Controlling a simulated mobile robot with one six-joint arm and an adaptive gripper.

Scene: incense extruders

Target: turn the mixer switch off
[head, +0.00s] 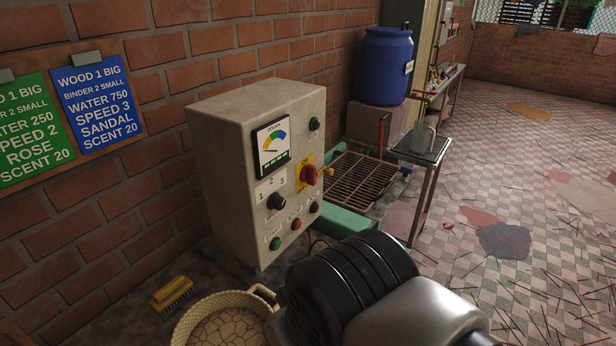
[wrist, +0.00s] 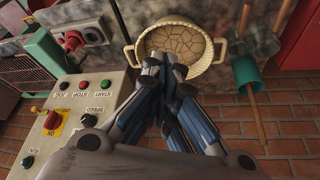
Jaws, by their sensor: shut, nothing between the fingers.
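The mixer switch is a red rotary knob on a yellow plate (head: 309,174), on the front of a cream control box (head: 225,170). A small yellow handle sticks out to its right in the head view. In the wrist view the switch (wrist: 52,122) is at the left, turned over, with "ON" lettering by it; I cannot tell its exact setting. My gripper (wrist: 165,62) is shut and empty, with blue-grey fingers. It is apart from the switch, over the button side of the panel, with a basket behind it. In the head view my arm hides the gripper.
The panel also has a black speed knob (head: 276,201), a green start button (head: 275,243), a red stop button (head: 296,223) and a gauge (head: 271,146). A woven basket (wrist: 215,49) and a yellow brush (head: 172,294) sit nearby. A brick wall stands behind the box.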

